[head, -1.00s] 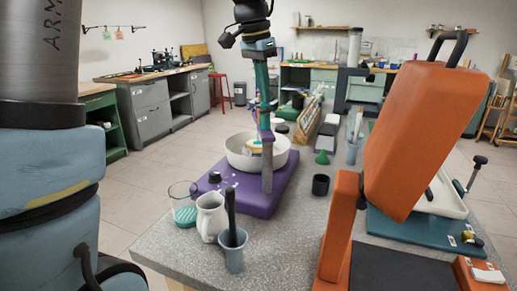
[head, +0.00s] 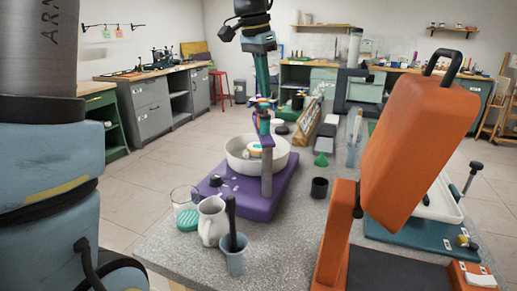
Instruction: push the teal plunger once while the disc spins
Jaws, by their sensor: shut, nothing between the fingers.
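A purple machine base (head: 215,187) stands on the grey bench with a white round bowl (head: 237,160) on it. A purple post (head: 267,180) rises in front of the bowl. A small teal part (head: 264,126) near the post's top looks like the plunger. My gripper (head: 262,93) points straight down above the post, shut and empty. Its tips overlap the small coloured parts there, so contact is unclear.
A glass beaker (head: 185,210), white jug (head: 211,220) and blue-grey cup with a dark handle (head: 234,262) stand at the front. A black cup (head: 319,187) and green funnel (head: 321,159) stand right of the base. A large orange hinged press (head: 415,135) fills the right.

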